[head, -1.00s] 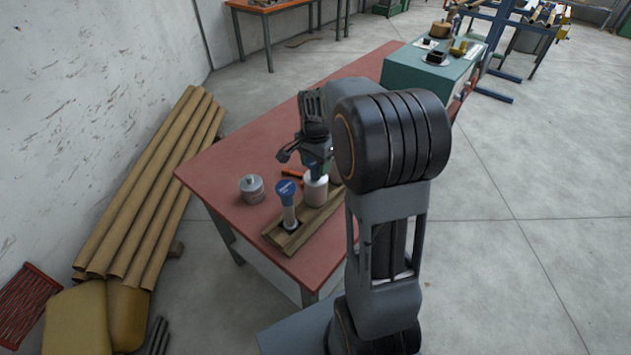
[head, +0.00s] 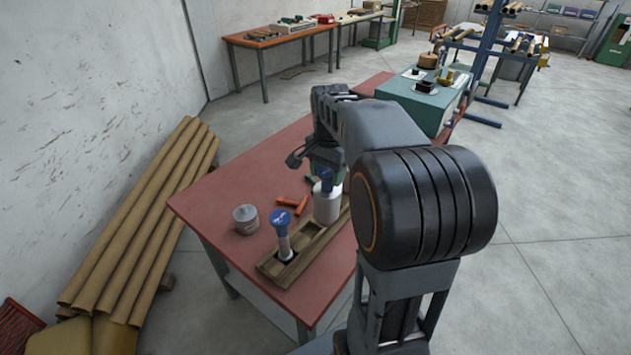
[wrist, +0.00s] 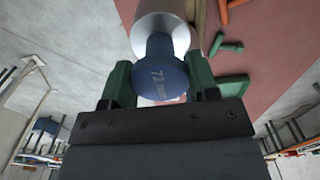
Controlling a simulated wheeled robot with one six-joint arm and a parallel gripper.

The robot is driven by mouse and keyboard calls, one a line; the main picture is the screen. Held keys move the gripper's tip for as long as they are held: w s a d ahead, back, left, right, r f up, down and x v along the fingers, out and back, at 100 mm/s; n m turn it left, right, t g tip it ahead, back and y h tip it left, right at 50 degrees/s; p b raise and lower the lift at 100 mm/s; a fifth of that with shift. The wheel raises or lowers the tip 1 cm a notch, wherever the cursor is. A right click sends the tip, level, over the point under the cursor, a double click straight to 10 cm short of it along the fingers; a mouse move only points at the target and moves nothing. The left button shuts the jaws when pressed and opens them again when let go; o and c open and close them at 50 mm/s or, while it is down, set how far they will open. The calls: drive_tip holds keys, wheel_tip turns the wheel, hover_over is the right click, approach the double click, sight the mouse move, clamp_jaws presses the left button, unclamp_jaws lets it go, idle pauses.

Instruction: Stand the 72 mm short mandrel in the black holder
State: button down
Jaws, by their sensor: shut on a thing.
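My gripper (wrist: 158,80) is shut on the cap, one green finger on each side. In the head view my gripper (head: 326,166) is over the wooden rack, and the mandrel looks upright. I cannot tell whether its foot is clear of the rack. The black holder (head: 425,86) appears to be the small dark piece on top of the teal cabinet at the back, well away from my gripper.
A thinner blue-capped mandrel (head: 282,235) stands in the wooden rack (head: 291,267). A grey metal canister (head: 246,219) and orange-handled tools (head: 292,203) lie on the red table (head: 215,205). Open floor lies to the right.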

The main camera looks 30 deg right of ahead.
drive_tip(key=s+d+r+p, duration=0.3)
drive_tip(key=s+d+r, duration=0.2)
drive_tip(key=s+r, duration=0.2)
drive_tip(key=shift+s+r, duration=0.25)
drive_tip(key=shift+r, duration=0.9)
drive_tip(key=shift+f, duration=0.1)
idle(0.6)
